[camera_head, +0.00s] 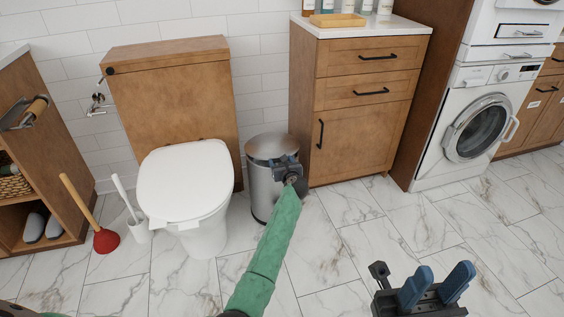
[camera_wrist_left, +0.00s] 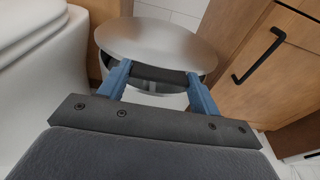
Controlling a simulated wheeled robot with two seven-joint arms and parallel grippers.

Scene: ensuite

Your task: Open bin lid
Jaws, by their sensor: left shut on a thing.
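The bin (camera_head: 258,190) is a brushed-metal cylinder on the floor between the toilet and the wooden cabinet. Its round metal lid (camera_head: 268,146) also shows in the left wrist view (camera_wrist_left: 160,40), with a dark gap under its front edge. How far the lid is raised is hard to tell. My right gripper (camera_head: 436,285) is open and empty over the floor at lower right.
The toilet (camera_head: 185,185) stands close to the bin's left and the wooden cabinet (camera_head: 365,120) close to its right. A red plunger (camera_head: 105,240) and a white toilet brush (camera_head: 138,230) stand at left. A washing machine (camera_head: 440,160) is at right. The marble-tiled floor (camera_head: 360,240) in front is clear.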

